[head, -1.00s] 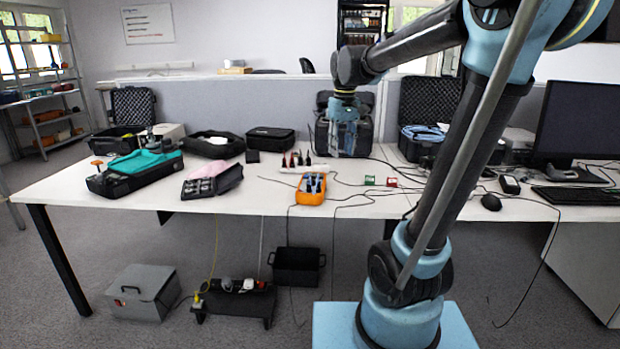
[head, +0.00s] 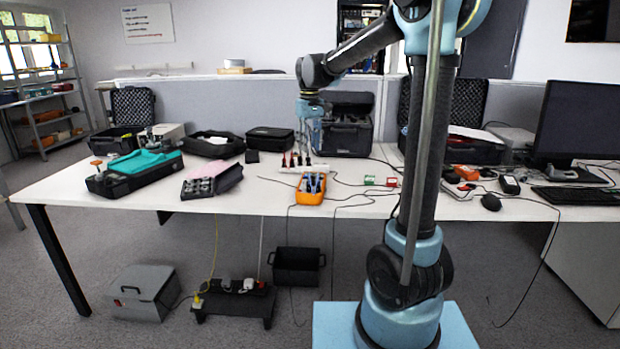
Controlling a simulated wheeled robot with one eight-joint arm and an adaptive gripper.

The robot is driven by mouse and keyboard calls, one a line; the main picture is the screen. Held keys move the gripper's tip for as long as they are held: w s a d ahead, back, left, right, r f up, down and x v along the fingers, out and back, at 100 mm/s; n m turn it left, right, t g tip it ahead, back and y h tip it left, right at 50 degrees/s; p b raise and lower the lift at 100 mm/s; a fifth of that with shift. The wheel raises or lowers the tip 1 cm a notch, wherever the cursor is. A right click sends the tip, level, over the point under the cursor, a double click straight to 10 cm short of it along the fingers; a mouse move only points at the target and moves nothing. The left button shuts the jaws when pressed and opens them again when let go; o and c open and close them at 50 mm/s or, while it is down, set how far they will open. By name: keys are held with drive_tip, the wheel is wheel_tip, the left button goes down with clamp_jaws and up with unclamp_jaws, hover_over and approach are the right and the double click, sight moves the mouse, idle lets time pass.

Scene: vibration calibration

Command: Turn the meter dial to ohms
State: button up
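The meter, an orange handheld unit (head: 311,196), lies on the white table near its front edge. Its dial is too small to make out, and bluish shapes cover part of its face. My gripper (head: 311,143) hangs pointing down above and behind the meter in the picture, apart from it as far as I can tell. Its fingers are small and blurred against the black case behind, so I cannot tell whether they are open or shut. Nothing is clearly seen in it.
Several red and black probes (head: 297,160) stand in a white strip just behind the meter. Loose cables run to its right, near small green (head: 369,180) and red (head: 391,182) blocks. An open pouch (head: 200,186) lies to the left.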

wheel_tip(320, 180, down, 13)
drive_tip(key=shift+r, duration=0.15)
idle(0.4)
drive_tip(key=c, duration=0.7)
